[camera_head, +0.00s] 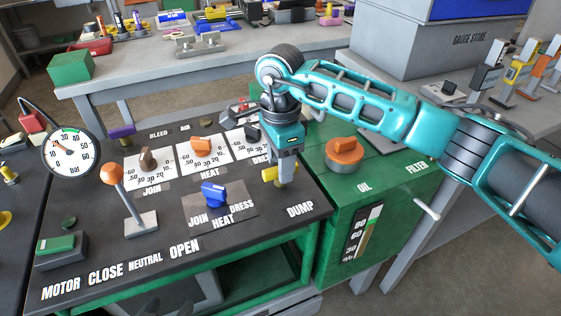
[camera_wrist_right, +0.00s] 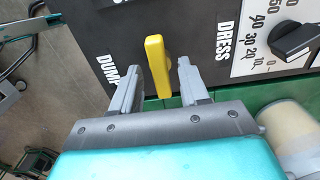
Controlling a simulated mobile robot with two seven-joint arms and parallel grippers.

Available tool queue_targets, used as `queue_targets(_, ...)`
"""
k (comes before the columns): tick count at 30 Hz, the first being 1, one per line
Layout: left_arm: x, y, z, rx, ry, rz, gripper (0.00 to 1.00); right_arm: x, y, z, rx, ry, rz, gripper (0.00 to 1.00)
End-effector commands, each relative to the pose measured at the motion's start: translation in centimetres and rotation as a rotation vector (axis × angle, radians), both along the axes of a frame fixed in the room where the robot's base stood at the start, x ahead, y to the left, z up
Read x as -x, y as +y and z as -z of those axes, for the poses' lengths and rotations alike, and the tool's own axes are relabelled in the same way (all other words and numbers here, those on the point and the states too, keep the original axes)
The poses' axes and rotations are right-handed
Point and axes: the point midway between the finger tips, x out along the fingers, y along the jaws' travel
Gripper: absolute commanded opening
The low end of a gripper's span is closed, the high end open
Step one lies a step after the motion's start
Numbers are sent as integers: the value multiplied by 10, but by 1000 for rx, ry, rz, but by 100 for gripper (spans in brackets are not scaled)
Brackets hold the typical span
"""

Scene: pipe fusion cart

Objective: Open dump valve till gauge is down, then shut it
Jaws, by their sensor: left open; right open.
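The yellow dump valve handle (camera_head: 269,174) is on the black panel above the DUMP label (camera_head: 300,210). In the right wrist view the handle (camera_wrist_right: 154,62) stands between the two fingers of my right gripper (camera_wrist_right: 160,76), with gaps on both sides. In the head view my right gripper (camera_head: 281,178) points down at the handle and partly hides it. It is open and empty. The round bar gauge (camera_head: 71,152) stands at the panel's left; its needle points to the left, in the low part of the scale. My left gripper is out of view.
An orange-knobbed lever (camera_head: 113,175), a blue selector (camera_head: 213,193) and dial knobs (camera_head: 202,145) stand left of the gripper. A green oil tank with an orange cap (camera_head: 345,152) is close on the right. A grey workbench (camera_head: 220,50) is behind.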

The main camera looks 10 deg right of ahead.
Motion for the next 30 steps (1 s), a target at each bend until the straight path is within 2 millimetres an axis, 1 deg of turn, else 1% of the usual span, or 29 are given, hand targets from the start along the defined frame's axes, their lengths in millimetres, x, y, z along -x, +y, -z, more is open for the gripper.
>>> queue_targets(8, 0, -1, -1, 2, -2, 2, 61, 0, 0, 2, 0, 1, 0, 45)
queue_targets(22, -1, -1, -2, 2, -3, 2, 61, 0, 0, 1, 0, 0, 0, 1)
queue_targets(30, -1, -1, -1, 0, -3, 1, 61, 0, 0, 1, 0, 1, 5, 0)
